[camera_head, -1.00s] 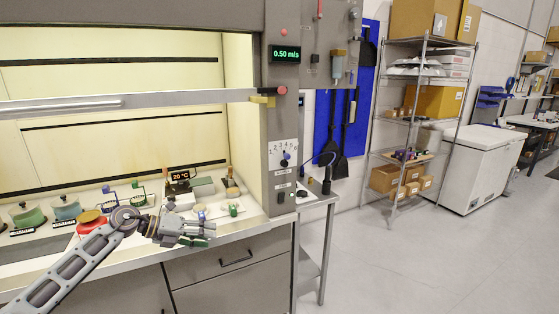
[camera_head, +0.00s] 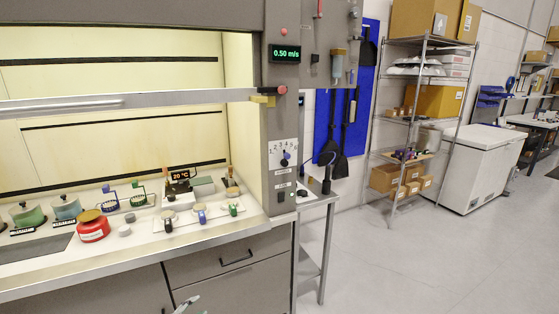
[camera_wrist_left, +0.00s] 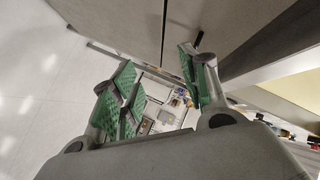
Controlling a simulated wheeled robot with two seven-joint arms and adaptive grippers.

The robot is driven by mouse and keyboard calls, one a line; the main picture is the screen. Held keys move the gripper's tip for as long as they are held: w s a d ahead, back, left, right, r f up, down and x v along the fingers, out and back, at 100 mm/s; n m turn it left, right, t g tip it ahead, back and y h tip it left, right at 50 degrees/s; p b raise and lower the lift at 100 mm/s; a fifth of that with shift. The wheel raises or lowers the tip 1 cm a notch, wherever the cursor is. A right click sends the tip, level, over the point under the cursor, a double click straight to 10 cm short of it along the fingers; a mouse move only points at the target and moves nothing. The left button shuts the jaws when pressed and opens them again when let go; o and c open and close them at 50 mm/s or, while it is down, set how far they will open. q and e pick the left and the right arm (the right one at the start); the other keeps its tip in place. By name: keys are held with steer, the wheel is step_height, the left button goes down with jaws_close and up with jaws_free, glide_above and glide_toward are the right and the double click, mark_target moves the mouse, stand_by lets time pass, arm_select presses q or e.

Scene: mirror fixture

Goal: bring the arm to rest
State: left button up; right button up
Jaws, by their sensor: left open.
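My left gripper (camera_wrist_left: 162,88) fills the left wrist view. Its green-padded fingers are spread apart with nothing between them. In the head view only a small tip of the left gripper (camera_head: 187,305) shows at the bottom edge, in front of the cabinet below the hood's worktop. The rest of my left arm is out of that view. My right arm and gripper are in neither view.
The hood's worktop (camera_head: 60,282) holds a red pot (camera_head: 92,228), a green pot (camera_head: 27,214), a blue pot (camera_head: 66,207) and several small items. A drawer (camera_head: 228,258) lies below its front edge. The floor (camera_head: 420,265) on the right is clear.

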arm_select(q)
steer(key=s+a+f+n+g+y, duration=0.2)
steer(key=s+f+n+g+y, duration=0.15)
steer(key=s+f, duration=0.95)
steer(key=s+a+f+n+g+y, duration=0.1)
steer(key=s+f+n+g+y, duration=0.3)
steer(key=s+f, duration=0.9)
steer(key=s+d+f+n+g, duration=0.1)
steer(key=s+f, duration=0.3)
steer(key=s, duration=0.6)
steer(key=s+d+f+n+g, duration=0.2)
steer(key=s+f, duration=0.3)
steer(key=s, duration=0.5)
steer(key=s+d+f+n+g, duration=0.2)
steer(key=s+f, duration=0.2)
steer(key=s, duration=0.7)
steer(key=shift+f+h, duration=0.15)
steer(key=shift+h, duration=0.3)
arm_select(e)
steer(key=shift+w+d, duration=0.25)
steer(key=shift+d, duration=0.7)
arm_select(q)
steer(key=shift+n, duration=0.25)
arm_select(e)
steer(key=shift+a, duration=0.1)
